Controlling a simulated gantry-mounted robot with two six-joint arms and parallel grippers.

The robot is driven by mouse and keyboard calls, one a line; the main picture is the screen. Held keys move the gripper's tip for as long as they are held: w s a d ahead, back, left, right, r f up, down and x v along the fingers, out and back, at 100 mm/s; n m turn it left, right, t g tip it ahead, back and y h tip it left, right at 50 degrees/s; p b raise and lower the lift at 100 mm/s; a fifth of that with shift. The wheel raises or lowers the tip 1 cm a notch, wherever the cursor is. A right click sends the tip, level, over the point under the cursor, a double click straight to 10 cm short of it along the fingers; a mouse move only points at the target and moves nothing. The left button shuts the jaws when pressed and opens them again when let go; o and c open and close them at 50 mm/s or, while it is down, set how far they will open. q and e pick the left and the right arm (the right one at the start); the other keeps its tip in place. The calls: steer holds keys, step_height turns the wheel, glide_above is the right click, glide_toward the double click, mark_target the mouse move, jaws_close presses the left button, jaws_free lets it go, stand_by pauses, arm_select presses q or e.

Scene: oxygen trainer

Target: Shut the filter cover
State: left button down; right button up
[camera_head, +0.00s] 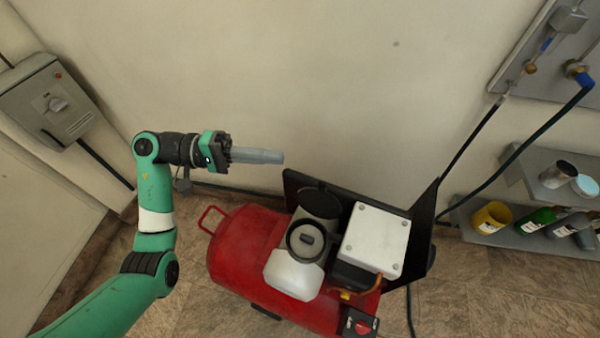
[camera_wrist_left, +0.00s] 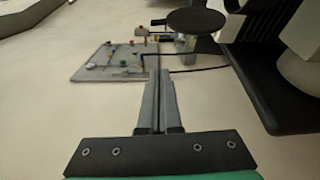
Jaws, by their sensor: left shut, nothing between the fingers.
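The filter cover (camera_head: 320,202) is a round black lid standing open behind the round filter housing (camera_head: 306,240) on the red machine. The housing's open top shows a grey round part inside. In the left wrist view a dark disc (camera_wrist_left: 196,20), which looks like the cover, shows at the top right. My left gripper (camera_head: 282,157) is shut and empty, in the air to the left of the cover and farther back, apart from it. Its closed fingers also show in the left wrist view (camera_wrist_left: 159,75). My right gripper is not in view.
The red tank (camera_head: 238,250) carries a white box (camera_head: 375,238) right of the housing, with a black panel (camera_head: 425,225) around the back and right. A shelf (camera_head: 500,236) with bottles and cans stands at the right. A grey switch box (camera_head: 48,100) hangs at the left.

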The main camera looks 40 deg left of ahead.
mark_target(320, 199)
arm_select(q)
steer(key=w+d+b, duration=0.1)
steer(key=d, duration=0.8)
steer(key=shift+b, duration=0.3)
